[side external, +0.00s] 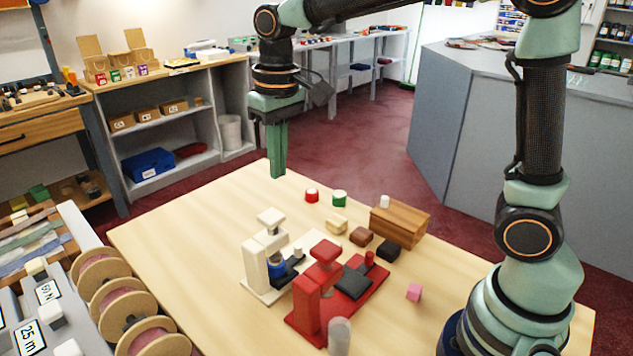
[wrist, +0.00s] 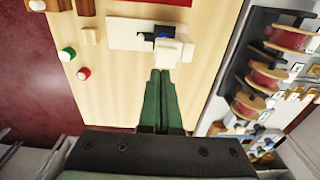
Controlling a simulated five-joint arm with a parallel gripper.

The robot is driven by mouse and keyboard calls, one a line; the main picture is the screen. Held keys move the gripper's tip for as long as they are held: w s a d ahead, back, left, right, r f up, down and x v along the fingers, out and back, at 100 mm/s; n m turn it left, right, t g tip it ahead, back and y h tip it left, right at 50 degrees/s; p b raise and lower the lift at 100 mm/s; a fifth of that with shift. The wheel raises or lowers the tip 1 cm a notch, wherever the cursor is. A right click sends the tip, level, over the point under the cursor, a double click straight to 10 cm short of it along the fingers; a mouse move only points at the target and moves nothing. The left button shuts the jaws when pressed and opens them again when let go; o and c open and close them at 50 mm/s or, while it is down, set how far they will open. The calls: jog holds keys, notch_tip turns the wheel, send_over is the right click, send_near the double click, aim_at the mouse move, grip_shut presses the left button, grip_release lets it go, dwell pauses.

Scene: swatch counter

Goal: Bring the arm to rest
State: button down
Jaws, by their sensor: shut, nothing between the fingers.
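My gripper (side external: 278,172) hangs pointing down above the far left part of the wooden table (side external: 180,235) in the side view. Its green fingers are together with nothing between them. In the wrist view my gripper (wrist: 160,72) shows as two green fingers side by side, over the table near the white machine (wrist: 130,32). The white machine (side external: 262,262) stands on the table, lower than the fingers and apart from them in the side view. It has a blue piece (side external: 277,267) on it.
A red machine (side external: 318,290) stands beside the white one. The table's far left is clear.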

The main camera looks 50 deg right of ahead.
jog(key=s+d+t, duration=0.5)
jog(key=s+d, duration=0.3)
jog(key=s, duration=0.3)
